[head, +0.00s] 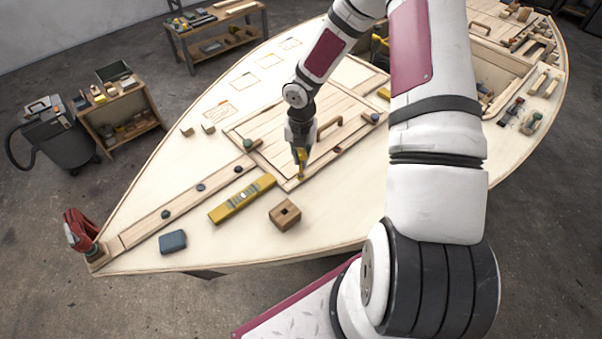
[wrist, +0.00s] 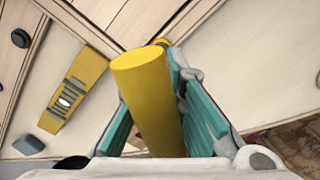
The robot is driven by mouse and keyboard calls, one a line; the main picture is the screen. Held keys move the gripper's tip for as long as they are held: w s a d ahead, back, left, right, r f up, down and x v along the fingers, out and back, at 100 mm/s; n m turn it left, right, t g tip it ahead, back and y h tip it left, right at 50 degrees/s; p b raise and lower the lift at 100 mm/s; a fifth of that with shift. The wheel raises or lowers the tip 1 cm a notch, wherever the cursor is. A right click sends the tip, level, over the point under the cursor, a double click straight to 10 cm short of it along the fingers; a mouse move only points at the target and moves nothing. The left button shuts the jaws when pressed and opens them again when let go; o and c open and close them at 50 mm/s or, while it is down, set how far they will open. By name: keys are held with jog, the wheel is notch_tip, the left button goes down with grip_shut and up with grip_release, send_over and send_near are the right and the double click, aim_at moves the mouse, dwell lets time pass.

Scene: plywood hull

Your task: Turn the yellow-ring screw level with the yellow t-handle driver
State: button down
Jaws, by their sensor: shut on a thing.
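My gripper (head: 301,148) is shut on the yellow t-handle driver (head: 302,162), which points down at the near corner of the hatch panel. In the wrist view the driver (wrist: 146,95) is a thick yellow cylinder between the teal finger pads of my gripper (wrist: 160,105). A small yellow ring (wrist: 160,42) shows just past the driver's far end, at the panel corner. In the head view yellow also shows at the driver's foot (head: 301,177). The screw head is hidden, and I cannot tell whether the driver's tip is seated in it.
A yellow spirit level (head: 242,199) lies on the deck left of the driver. A wooden block with a hole (head: 285,214) and a blue-grey block (head: 173,242) sit nearer the hull edge.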

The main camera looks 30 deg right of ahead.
jog(key=shift+f, duration=0.15)
jog(key=shift+f, duration=0.3)
jog(key=m, duration=0.5)
jog(key=shift+m, duration=0.4)
jog(key=m, duration=0.5)
jog(key=shift+m+p, duration=0.3)
jog(key=shift+m, duration=0.1)
